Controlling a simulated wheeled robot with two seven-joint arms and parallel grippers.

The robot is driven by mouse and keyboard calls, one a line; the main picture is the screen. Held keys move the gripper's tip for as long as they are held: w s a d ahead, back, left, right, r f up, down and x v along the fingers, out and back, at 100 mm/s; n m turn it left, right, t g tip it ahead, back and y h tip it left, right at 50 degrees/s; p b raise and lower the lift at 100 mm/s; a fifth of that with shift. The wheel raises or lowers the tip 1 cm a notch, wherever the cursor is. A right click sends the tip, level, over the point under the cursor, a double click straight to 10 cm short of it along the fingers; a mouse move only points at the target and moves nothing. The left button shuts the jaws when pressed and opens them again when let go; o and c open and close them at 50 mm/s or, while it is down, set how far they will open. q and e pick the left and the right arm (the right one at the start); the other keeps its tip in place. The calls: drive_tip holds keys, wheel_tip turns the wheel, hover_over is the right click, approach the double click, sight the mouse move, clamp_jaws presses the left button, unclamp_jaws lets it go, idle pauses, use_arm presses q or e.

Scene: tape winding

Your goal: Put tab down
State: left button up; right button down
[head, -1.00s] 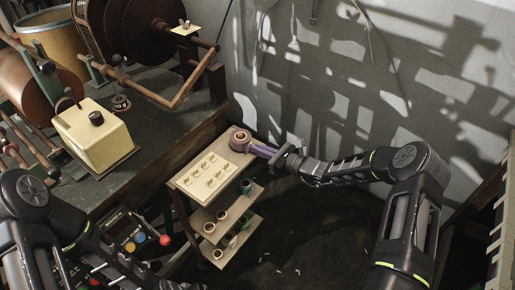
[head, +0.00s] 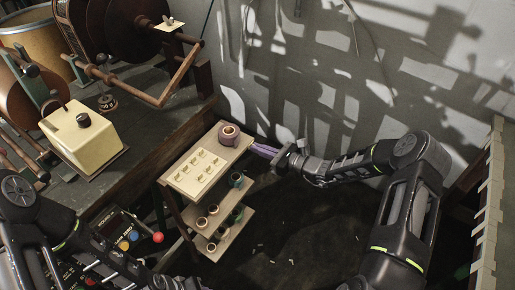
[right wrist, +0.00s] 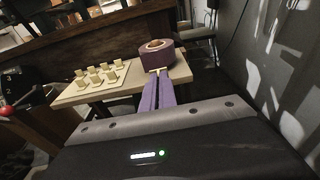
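My right gripper (head: 258,147) has two slim purple fingers that lie close together, just right of the shelf top. In the right wrist view its fingers (right wrist: 157,85) point towards the tape roll, and a small pale tab (right wrist: 157,70) shows at their tips, seemingly pinched between them. A purple-brown tape roll (head: 229,137) stands at the far corner of the shelf top; it also shows in the right wrist view (right wrist: 157,58). Several cream tabs (head: 203,165) stand in rows on the shelf top (head: 190,190). My left gripper is not visible; only its arm shows.
Lower shelves (head: 222,228) hold several small rolls. A bench (head: 125,110) with a winding machine and a cream box (head: 82,135) stands to the left. A control box (head: 120,232) with coloured buttons is at lower left. The wall is close behind my right gripper.

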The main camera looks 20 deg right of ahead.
drive_tip(key=s+r+n+g+y, duration=0.1)
drive_tip(key=s+r, duration=0.5)
drive_tip(key=s, duration=0.2)
drive_tip(key=s+a+r+n+g+y, duration=0.1)
drive_tip(key=s+r+n+g, duration=0.1)
drive_tip(key=s+r, duration=0.3)
drive_tip(key=s, duration=0.3)
drive_tip(key=shift+s+a+r+y, duration=0.25)
drive_tip(key=shift+a+r+y, duration=0.05)
drive_tip(key=shift+r+y, duration=0.1)
